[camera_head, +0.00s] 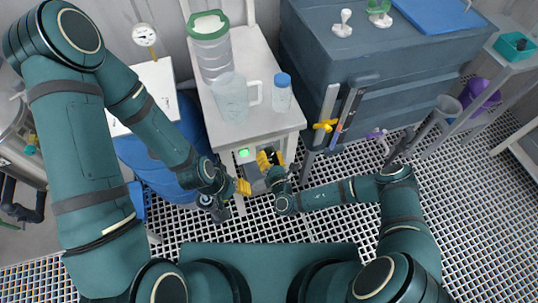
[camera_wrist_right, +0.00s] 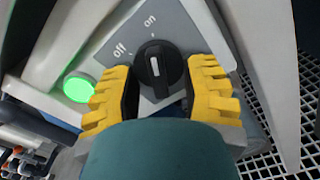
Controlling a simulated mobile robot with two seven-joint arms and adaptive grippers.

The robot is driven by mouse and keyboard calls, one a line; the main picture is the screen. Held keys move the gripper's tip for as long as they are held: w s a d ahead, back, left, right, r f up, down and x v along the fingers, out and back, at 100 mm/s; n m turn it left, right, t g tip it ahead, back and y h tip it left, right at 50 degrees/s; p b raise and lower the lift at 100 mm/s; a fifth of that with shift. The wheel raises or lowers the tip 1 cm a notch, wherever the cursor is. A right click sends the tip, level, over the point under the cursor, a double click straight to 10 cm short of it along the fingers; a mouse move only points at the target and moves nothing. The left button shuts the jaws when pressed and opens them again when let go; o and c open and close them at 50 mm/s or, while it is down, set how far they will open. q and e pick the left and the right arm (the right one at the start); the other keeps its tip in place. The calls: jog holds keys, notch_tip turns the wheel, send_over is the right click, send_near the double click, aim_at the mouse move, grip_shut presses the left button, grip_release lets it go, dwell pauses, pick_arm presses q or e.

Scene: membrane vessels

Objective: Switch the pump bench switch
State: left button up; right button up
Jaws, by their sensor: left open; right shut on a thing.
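The pump bench switch (camera_wrist_right: 157,68) is a black rotary knob on a grey panel (camera_wrist_right: 185,30) marked "off" and "on". Its white line points up, roughly toward "on". My right gripper (camera_wrist_right: 160,82) has its yellow fingers on both sides of the knob and is shut on it; it also shows in the head view (camera_head: 268,160), at the front of the white bench. A green lamp (camera_wrist_right: 78,87) glows left of the knob, and also shows in the head view (camera_head: 243,153). My left gripper (camera_head: 243,187) is open, just below and left of the right one.
The white bench (camera_head: 262,55) holds a green-lidded jar (camera_head: 210,50), a clear pitcher (camera_head: 232,97) and a blue-capped bottle (camera_head: 282,93). A dark blue cabinet (camera_head: 310,60) with a yellow valve handle (camera_head: 325,126) stands right of it.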

jog(key=o, duration=1.1)
jog(key=v, duration=1.2)
jog(key=shift+r, duration=0.1)
